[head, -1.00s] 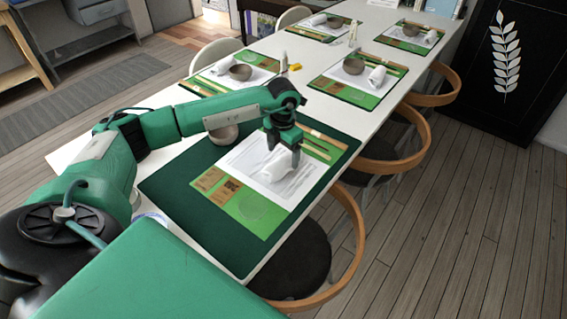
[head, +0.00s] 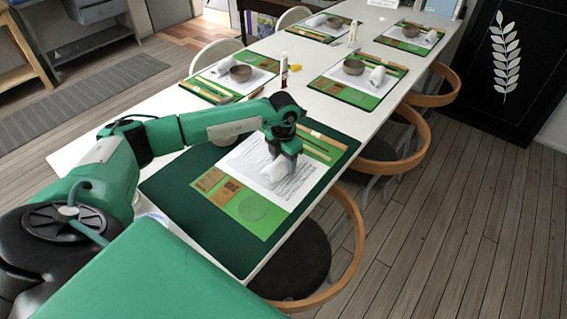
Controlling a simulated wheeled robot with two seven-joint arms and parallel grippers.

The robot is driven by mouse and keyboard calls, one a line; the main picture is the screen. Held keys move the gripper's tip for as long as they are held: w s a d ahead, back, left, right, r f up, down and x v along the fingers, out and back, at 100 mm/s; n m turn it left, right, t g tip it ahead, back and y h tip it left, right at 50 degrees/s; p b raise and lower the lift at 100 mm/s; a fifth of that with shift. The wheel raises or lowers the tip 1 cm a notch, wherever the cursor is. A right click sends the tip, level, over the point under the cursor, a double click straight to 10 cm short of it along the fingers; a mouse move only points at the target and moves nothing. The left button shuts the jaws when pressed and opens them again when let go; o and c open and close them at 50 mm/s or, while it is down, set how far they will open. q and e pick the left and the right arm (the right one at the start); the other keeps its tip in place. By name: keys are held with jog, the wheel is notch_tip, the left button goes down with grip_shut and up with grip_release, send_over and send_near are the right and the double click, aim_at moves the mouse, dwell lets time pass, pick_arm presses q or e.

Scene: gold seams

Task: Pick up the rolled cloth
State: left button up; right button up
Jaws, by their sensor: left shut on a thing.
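The white rolled cloth (head: 273,171) is at the near place setting, over the white printed sheet (head: 296,187). My left gripper (head: 284,165) is shut on the rolled cloth, pointing down, and its fingers hide part of the cloth. I cannot tell whether the cloth touches the sheet. Another rolled cloth (head: 377,75) lies at a farther setting on the right side of the table. My right gripper is not in view.
The sheet lies on a green placemat on a dark green mat (head: 200,215). Chopsticks lie to the right of the gripper. A wooden-backed chair (head: 345,225) stands by the table's right edge.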

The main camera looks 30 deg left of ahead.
aim_at(283, 159)
pick_arm(q)
jog(key=shift+r, duration=0.15)
